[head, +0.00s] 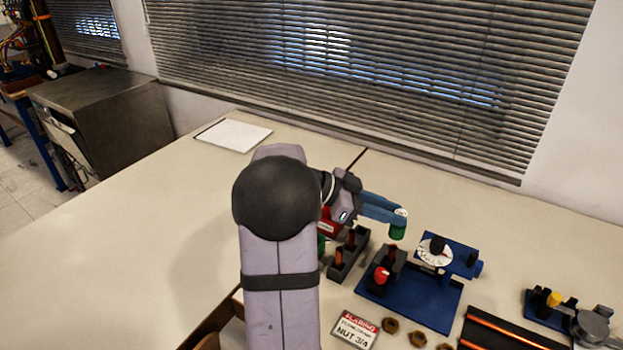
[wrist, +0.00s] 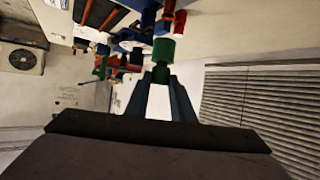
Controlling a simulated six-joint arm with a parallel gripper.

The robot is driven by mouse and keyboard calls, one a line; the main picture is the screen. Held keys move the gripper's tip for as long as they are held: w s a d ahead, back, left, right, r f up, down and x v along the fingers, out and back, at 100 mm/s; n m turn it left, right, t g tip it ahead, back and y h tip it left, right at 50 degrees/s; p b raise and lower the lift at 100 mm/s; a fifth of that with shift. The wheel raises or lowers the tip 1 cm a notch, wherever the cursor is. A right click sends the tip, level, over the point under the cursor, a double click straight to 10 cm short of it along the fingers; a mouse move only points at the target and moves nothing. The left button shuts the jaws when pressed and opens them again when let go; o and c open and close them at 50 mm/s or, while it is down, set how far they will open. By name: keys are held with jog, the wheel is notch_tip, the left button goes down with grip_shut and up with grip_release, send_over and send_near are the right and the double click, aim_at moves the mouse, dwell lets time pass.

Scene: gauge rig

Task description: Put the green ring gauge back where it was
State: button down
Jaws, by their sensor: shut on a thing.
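My gripper (head: 400,213) reaches right from my arm, with its blue fingers shut on the green ring gauge (head: 398,232). The gauge hangs below the fingertips, above the table and apart from the blue dial fixture. In the wrist view the green gauge (wrist: 163,50) sits at the tips of my gripper (wrist: 161,78). A dark rack (head: 347,257) with copper-coloured pegs stands left of the gauge. Another green piece (head: 321,245) shows at the rack's left end, mostly hidden by my arm.
The blue fixture (head: 440,299) carries a white dial (head: 435,252) and a red piece (head: 381,276). A sign (head: 354,330) and several brass nuts (head: 390,325) lie in front. A dark tray with copper rods (head: 500,332) is at right. The table's left side is clear.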

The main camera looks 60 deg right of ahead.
jog(key=s+d+f+b, duration=0.2)
jog(key=d, duration=0.4)
jog(key=s+d+f+b, duration=0.1)
jog(key=d+f, duration=0.2)
jog(key=d, duration=0.4)
jog(key=shift+a+f+p, duration=0.15)
jog(key=shift+f+p, duration=0.3)
jog(key=shift+f, duration=2)
jog(key=shift+a+f+p, duration=0.1)
jog(key=shift+f+p, duration=0.35)
jog(key=shift+f, duration=2)
jog(key=shift+f+b, duration=0.25)
jog(key=shift+b, duration=0.15)
jog(key=c, duration=1.5)
grip_release()
jog(key=shift+r, duration=0.15)
jog(key=shift+r+p, duration=0.1)
jog(key=shift+p, duration=0.35)
jog(key=shift+w+a, duration=0.15)
jog(key=shift+w, duration=0.05)
jog(key=b+v, duration=0.2)
jog(key=v, duration=0.9)
jog(key=shift+a+r, duration=0.15)
jog(key=shift+a, duration=0.1)
